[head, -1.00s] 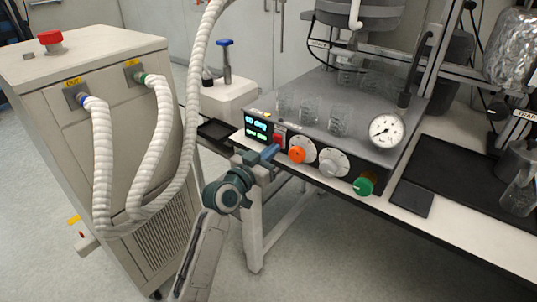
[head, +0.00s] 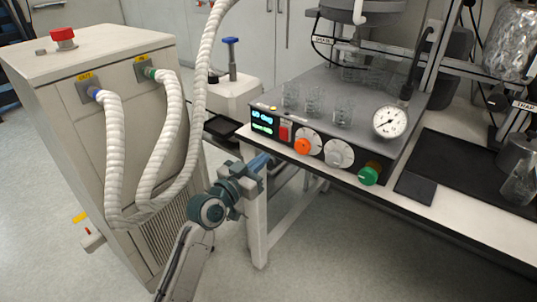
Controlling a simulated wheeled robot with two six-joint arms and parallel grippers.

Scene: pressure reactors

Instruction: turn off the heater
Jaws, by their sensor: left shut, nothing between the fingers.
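The heater (head: 362,118) is a grey box on the bench, with a front control panel. A small dark display (head: 262,123) on the panel's left is lit with cyan and green readouts. A red switch (head: 285,133) sits just right of the display. An orange knob (head: 303,147), a pale grey knob (head: 339,156) and a green knob (head: 369,176) follow to the right. My left gripper (head: 263,161) is shut and empty, below and left of the red switch and apart from it. My right gripper is out of view.
Glass beakers (head: 313,100) and a pressure gauge (head: 390,121) stand on the heater's top. A beige cabinet (head: 75,140) with white hoses (head: 172,130) and a red button (head: 63,38) is at left. The bench edge (head: 440,212) runs to the lower right. Floor in front is open.

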